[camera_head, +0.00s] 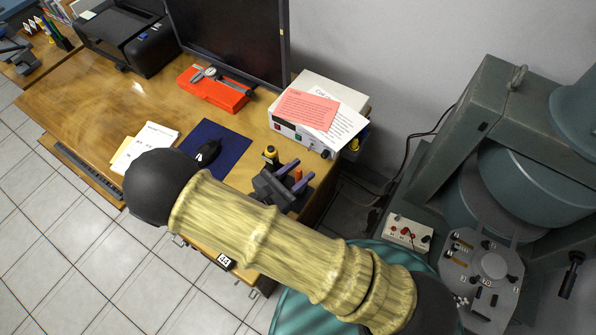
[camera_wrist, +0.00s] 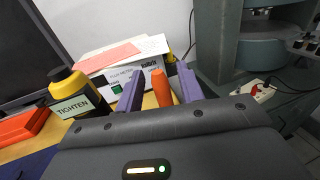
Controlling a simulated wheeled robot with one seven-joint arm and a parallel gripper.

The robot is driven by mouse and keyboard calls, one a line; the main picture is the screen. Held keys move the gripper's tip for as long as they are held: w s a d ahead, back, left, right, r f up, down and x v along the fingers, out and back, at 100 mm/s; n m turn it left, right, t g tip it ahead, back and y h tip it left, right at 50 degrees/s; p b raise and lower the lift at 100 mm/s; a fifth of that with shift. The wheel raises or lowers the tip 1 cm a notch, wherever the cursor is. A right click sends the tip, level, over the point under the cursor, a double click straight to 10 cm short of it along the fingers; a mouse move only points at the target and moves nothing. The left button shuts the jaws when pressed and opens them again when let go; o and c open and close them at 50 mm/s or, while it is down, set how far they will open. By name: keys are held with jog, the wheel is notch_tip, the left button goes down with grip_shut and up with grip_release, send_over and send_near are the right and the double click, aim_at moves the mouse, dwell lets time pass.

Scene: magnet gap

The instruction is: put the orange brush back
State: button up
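An orange piece (camera_head: 298,173), which I take to be the orange brush, stands near the right end of the wooden desk. In the wrist view the orange piece (camera_wrist: 161,88) shows as a rounded upright shape between my two purple fingers. Its lower part is hidden by my gripper, and no bristles show. My gripper (camera_head: 305,169) is open around it in the picture. In the wrist view my gripper (camera_wrist: 160,74) shows a gap on each side of the orange. I cannot tell how far beyond the fingertips it stands.
A yellow and black container labelled TIGHTEN (camera_wrist: 78,93) stands close left of my fingers. A mouse (camera_head: 208,151) lies on a blue mat (camera_head: 232,150). A red case (camera_head: 212,94) and monitor (camera_head: 228,35) stand farther back.

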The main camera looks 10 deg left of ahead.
jog(key=shift+r, duration=0.2)
jog(key=shift+s+a+f, duration=0.1)
jog(key=shift+s+a, duration=0.15)
jog(key=shift+s, duration=0.05)
jog(key=b+v, duration=0.1)
jog(key=v, duration=1)
jog(key=shift+b, duration=0.35)
